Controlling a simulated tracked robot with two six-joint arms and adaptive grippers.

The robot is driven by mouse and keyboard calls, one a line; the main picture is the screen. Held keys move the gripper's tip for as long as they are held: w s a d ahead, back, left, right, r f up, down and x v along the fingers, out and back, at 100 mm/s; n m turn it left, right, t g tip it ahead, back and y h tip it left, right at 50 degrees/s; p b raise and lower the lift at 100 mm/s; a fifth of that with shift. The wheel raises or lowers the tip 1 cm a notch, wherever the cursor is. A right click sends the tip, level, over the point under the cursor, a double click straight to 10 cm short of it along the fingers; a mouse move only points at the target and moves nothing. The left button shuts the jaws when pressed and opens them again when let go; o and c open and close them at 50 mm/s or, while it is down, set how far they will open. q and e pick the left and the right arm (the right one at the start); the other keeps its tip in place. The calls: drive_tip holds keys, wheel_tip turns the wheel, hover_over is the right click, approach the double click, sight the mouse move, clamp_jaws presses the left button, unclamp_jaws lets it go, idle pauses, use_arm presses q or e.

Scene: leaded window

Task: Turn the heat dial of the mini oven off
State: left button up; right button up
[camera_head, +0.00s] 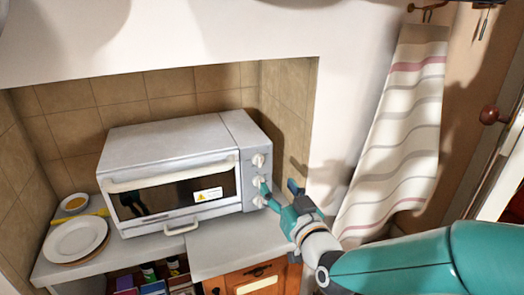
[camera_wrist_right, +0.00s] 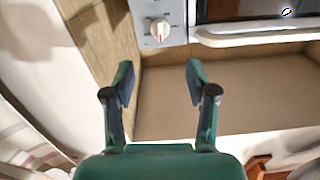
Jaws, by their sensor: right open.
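The white mini oven (camera_head: 170,180) stands on the counter in an alcove, its door shut. Its right-hand panel carries a column of three pale dials, an upper (camera_head: 258,160), a middle (camera_head: 258,181) and a lower one (camera_head: 258,201). I cannot read which is the heat dial. My right gripper (camera_head: 279,187) is open and empty, just in front of and to the right of the panel, near the lower dials. In the right wrist view, one dial (camera_wrist_right: 160,30) with a red mark lies beyond the spread fingertips (camera_wrist_right: 160,78), apart from them. My left gripper is not in view.
White plates (camera_head: 75,241) and a small bowl (camera_head: 74,203) stand left of the oven. A striped towel (camera_head: 398,130) hangs at the right. The alcove's tiled side wall (camera_head: 287,110) is close to the oven's right side. Books and jars fill a shelf below the counter.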

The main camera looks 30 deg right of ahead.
sight(261, 162)
drive_tip(key=p+x, duration=0.2)
drive_tip(key=x, duration=0.9)
drive_tip(key=shift+w+p, duration=0.2)
drive_tip(key=shift+p, duration=0.2)
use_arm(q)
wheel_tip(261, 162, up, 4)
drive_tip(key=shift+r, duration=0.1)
use_arm(e)
clamp_jaws()
drive_tip(key=shift+f+n+b, duration=0.2)
drive_tip(key=shift+n+b, duration=0.1)
drive_tip(key=shift+b, duration=0.5)
drive_tip(key=shift+a+r+n+b, duration=0.1)
drive_tip(key=shift+r+n+b, duration=0.05)
drive_tip(key=shift+n+b, duration=0.2)
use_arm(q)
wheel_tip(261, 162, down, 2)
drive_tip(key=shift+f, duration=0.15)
